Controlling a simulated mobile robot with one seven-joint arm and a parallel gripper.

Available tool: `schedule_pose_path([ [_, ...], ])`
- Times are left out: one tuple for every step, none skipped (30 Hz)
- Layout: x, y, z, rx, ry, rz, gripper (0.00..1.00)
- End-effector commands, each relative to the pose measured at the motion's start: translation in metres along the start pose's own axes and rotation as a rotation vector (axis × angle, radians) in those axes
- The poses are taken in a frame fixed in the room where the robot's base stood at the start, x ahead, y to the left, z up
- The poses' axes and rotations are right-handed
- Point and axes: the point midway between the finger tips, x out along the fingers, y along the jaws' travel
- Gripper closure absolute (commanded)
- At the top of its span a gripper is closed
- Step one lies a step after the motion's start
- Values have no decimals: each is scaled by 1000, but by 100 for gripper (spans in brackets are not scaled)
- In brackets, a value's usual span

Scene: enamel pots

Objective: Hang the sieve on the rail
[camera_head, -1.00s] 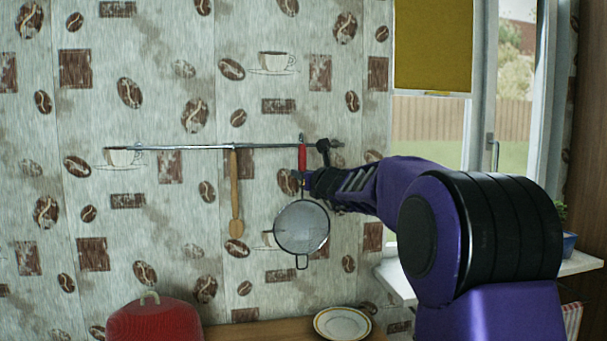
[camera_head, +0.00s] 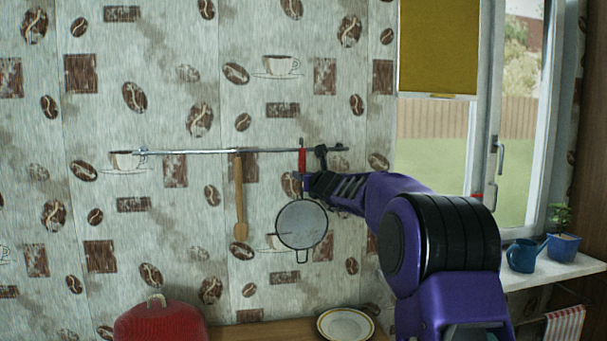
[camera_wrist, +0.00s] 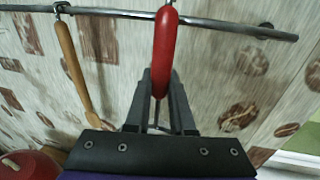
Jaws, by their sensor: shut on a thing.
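The sieve (camera_head: 302,224) has a round mesh bowl and a red handle (camera_head: 302,160). It hangs upright with the handle up and the bowl below, in front of the wall. My gripper (camera_wrist: 161,92) is shut on the lower part of the red handle (camera_wrist: 165,45). The metal rail (camera_head: 200,152) runs along the wall; it also shows in the wrist view (camera_wrist: 220,24). The handle's top reaches the rail's height and overlaps it in both views. I cannot tell whether its end is hooked on the rail. The bowl is hidden in the wrist view.
A wooden spoon (camera_head: 240,200) hangs on the rail to the left of the sieve. Below are a red pot (camera_head: 160,322) and a plate (camera_head: 345,325) on the counter. A window sill (camera_head: 560,270) with a blue watering can (camera_head: 522,256) is at the right.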

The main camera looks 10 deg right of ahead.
Motion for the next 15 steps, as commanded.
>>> schedule_pose_path([
  [4, 0, 2, 1, 1, 1, 100],
  [5, -1, 2, 1, 1, 1, 100],
  [8, -1, 2, 0, 0, 1, 100],
  [9, -2, 2, 0, 0, 1, 100],
  [11, -2, 2, 0, 1, 0, 100],
  [13, -2, 1, 0, 1, 0, 100],
  [15, -3, 2, 0, 1, 0, 100],
  [17, -3, 2, 0, 0, 0, 100],
  [19, -4, 2, 0, 1, 0, 100],
  [21, -4, 2, 0, 1, 0, 100],
  [23, -5, 2, 1, 1, 0, 100],
  [25, -5, 2, 1, 0, 0, 100],
  [27, -6, 2, 1, 1, 0, 100],
  [29, -6, 2, 1, 1, 0, 100],
  [31, -6, 2, 1, 1, -1, 100],
])
